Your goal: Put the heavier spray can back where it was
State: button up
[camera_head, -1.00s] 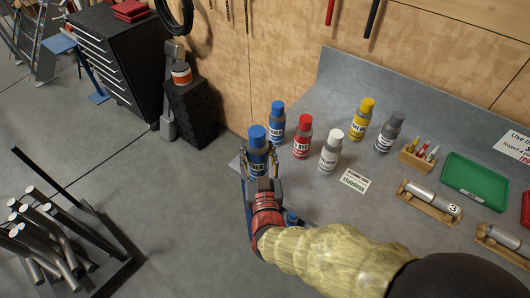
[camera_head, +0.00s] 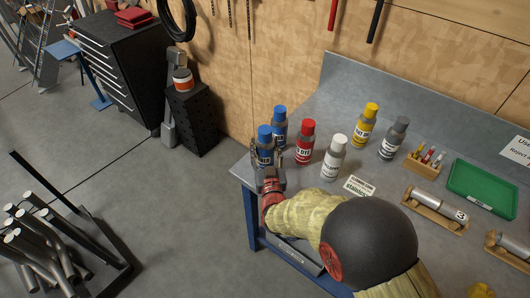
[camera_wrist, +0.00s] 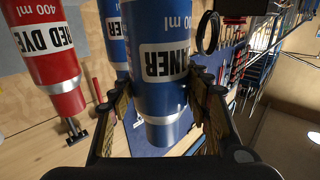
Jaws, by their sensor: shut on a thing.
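My gripper (camera_head: 268,172) is shut on a blue-capped spray can (camera_head: 264,146) at the left end of the bench. In the wrist view, the held can (camera_wrist: 158,75) is between both fingers, its printed label partly cut off. A second blue can (camera_head: 280,120) stands just behind it; it also shows in the wrist view (camera_wrist: 113,35). I cannot tell whether the held can touches the bench, as my gripper hides its lower part.
A red can (camera_head: 305,142), white can (camera_head: 334,158), yellow can (camera_head: 365,126) and grey can (camera_head: 393,138) stand on the bench (camera_head: 330,105). A small label card (camera_head: 359,187) lies in front. A green tray (camera_head: 482,187) and wooden cradles are at right.

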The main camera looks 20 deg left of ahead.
jog(key=shift+f, duration=0.95)
jog(key=shift+f+b, duration=0.2)
jog(key=shift+b, duration=0.15)
jog(key=o, duration=1.4)
jog(key=shift+o, duration=0.2)
jog(key=shift+r, duration=0.15)
jog(key=p+v, duration=0.2)
jog(key=v, duration=1)
